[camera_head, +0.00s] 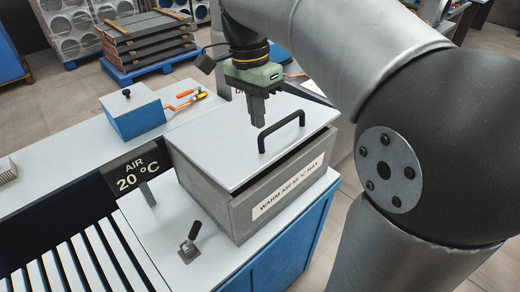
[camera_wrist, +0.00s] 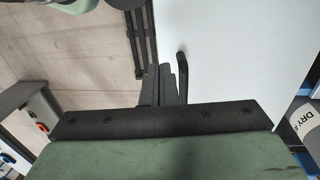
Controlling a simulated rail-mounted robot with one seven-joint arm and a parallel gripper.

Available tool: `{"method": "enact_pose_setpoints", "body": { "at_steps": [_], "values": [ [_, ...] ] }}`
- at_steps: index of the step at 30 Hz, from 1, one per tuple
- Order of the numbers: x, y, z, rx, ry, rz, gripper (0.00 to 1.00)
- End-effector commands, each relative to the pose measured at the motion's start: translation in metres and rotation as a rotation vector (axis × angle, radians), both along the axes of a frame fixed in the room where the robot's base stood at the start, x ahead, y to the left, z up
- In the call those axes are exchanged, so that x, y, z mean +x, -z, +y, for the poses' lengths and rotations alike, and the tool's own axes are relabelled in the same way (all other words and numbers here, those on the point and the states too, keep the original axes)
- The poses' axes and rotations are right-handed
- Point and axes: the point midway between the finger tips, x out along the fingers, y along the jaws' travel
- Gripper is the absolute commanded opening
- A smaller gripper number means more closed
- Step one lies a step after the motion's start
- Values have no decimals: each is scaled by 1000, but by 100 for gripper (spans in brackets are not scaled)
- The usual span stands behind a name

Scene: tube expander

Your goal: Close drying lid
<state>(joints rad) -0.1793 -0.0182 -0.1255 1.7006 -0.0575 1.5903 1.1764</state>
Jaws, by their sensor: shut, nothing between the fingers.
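The drying lid (camera_head: 210,150) is a pale flat plate on top of a grey box (camera_head: 262,207) labelled "WARM AIR". It lies almost flat, with a dark gap under its front right edge. A black bar handle (camera_head: 281,128) stands on the lid near that edge; it also shows in the wrist view (camera_wrist: 183,78) beside the fingers. My gripper (camera_head: 258,122) points down with its fingers shut and empty, just left of and behind the handle. It also shows in the wrist view (camera_wrist: 165,85). I cannot tell whether the fingertips touch the lid.
A small lever (camera_head: 190,241) stands on the bench in front of the box. A sign reading "AIR 20 °C" (camera_head: 136,176) and a slatted rack (camera_head: 70,250) are to the left. A blue box with a white lid (camera_head: 137,115) and orange-handled tools (camera_head: 185,99) lie behind.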

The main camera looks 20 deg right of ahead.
Motion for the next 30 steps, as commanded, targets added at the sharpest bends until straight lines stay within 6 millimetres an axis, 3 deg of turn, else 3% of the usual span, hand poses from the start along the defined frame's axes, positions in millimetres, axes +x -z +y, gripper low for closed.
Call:
{"method": "enact_pose_setpoints", "body": {
  "at_steps": [6,13,18,30],
  "values": [
    [-7,48,-3,-1,-1,4,0],
    [-12,84,-5,0,-2,2,0],
    [-13,96,-6,0,-2,0,0],
    [-13,100,-5,2,-5,-3,0]
  ]
}}
